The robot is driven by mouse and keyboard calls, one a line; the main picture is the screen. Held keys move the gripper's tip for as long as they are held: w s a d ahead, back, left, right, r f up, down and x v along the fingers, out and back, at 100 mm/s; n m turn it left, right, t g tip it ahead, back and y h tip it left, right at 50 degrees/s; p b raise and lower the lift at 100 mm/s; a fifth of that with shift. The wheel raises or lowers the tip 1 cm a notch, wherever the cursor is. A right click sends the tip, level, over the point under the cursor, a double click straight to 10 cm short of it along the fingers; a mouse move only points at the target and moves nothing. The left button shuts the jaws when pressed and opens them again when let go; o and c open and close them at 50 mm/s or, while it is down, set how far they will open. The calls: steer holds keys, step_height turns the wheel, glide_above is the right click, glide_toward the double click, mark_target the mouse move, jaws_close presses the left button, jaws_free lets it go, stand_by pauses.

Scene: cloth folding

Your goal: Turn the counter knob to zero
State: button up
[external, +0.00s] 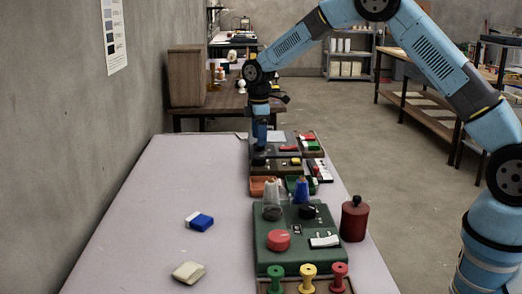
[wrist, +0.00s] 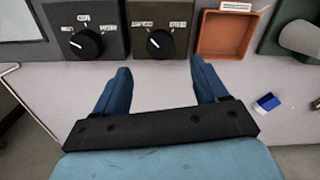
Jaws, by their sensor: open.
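In the wrist view a round black knob (wrist: 160,43) with a white pointer line sits on a dark olive box, its pointer toward the upper left. A similar black knob (wrist: 87,43) sits on a dark grey box to its left, also pointing to the upper left. The labels around both are too blurred to read, so I cannot tell which is the counter knob. My gripper (wrist: 158,76) is open and empty, its blue fingers apart near the boxes' front edges. In the external view my gripper (external: 261,146) is low over the row of boxes and hides part of them.
An orange tray (wrist: 222,35) lies right of the olive box. A green box (external: 300,246) with a red knob (external: 278,240) stands nearer the external camera, beside a red canister (external: 354,220). Colored spools stand in front.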

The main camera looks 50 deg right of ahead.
mark_target(259, 157)
step_height(259, 157, down, 7)
steer(key=shift+f, duration=0.15)
steer(key=shift+c, duration=0.4)
steer(key=c, duration=1)
